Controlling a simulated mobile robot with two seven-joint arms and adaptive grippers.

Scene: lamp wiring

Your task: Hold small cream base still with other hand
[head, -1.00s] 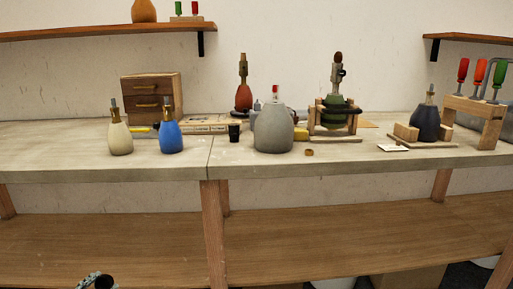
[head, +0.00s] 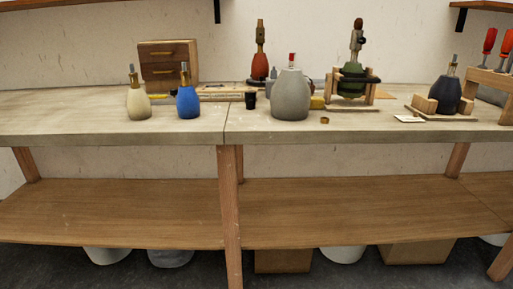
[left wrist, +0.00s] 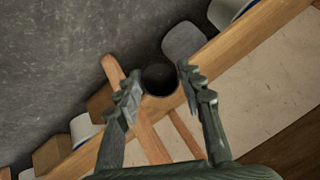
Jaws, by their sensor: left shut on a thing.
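The small cream base (head: 139,106) stands upright at the left of the workbench, with a metal and brass fitting on its neck. A blue base (head: 187,104) stands just right of it, apart from it. My left gripper (left wrist: 159,82) shows only in the left wrist view. Its fingers are closed on a dark round thing (left wrist: 158,77) with an open-looking end; I cannot tell exactly what it is. This gripper is away from the cream base, which is not visible in the wrist view. My right gripper is in neither view.
A large grey base (head: 290,97) stands mid-bench, with a black cup (head: 250,100) beside it. A green base (head: 352,83) sits in a wooden holder; a dark base (head: 446,95) stands at right. A drawer box (head: 168,66) is behind. The lower shelf (head: 110,208) is clear.

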